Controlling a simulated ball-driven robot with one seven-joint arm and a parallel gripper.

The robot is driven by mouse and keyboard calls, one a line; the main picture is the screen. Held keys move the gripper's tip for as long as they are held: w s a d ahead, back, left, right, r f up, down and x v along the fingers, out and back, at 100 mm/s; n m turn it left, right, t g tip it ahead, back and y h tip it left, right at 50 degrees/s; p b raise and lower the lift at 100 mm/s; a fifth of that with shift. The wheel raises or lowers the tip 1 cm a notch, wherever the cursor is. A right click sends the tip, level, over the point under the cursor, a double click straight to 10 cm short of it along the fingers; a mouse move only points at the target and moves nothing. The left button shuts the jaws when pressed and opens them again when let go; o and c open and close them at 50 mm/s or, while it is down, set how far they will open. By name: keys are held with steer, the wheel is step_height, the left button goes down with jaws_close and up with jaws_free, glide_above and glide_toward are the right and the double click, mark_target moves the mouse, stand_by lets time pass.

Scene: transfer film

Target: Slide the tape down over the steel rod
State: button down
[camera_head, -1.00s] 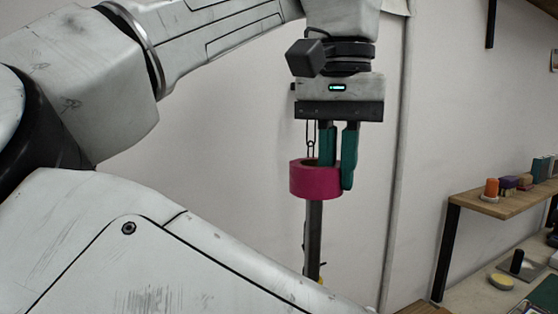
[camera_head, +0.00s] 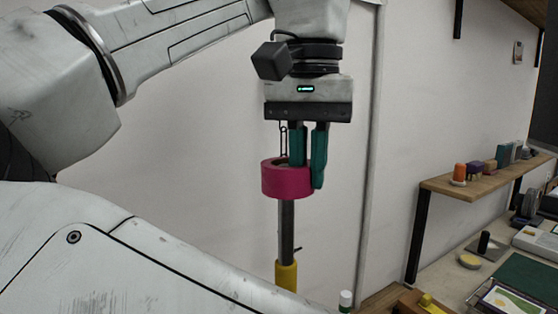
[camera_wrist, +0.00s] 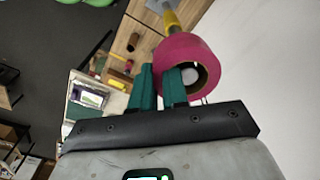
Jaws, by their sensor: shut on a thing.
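A pink tape roll (camera_head: 280,182) hangs level in my gripper (camera_head: 308,174), which is shut on its wall, one finger inside the hole and one outside. The steel rod (camera_head: 286,225) stands upright with a yellow lower part (camera_head: 286,275), directly below the tape. The rod's upper end is hidden by the tape in the head view. In the wrist view, the tape (camera_wrist: 211,58) shows a pale round end inside its hole (camera_wrist: 190,75), apparently the rod's top. How far the rod reaches into the hole I cannot tell.
A thin chain or hook (camera_head: 283,138) shows behind the tape. A wall shelf (camera_head: 480,181) with small items is at right, above a workbench (camera_head: 450,275) with a green mat (camera_head: 527,274). A white-capped bottle (camera_head: 346,298) stands low, right of the rod.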

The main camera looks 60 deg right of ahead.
mark_target(309, 165)
steer(key=shift+f, duration=0.25)
steer(key=c, duration=1.1)
jaws_free()
steer(key=shift+o, duration=0.2)
steer(key=shift+r+p, duration=0.45)
steer(key=shift+r, duration=0.15)
step_height(309, 165, up, 10)
steer(key=p, duration=0.1)
steer(key=shift+s+a+f, duration=0.15)
steer(key=shift+a+f, duration=0.05)
steer(key=shift+a, duration=0.05)
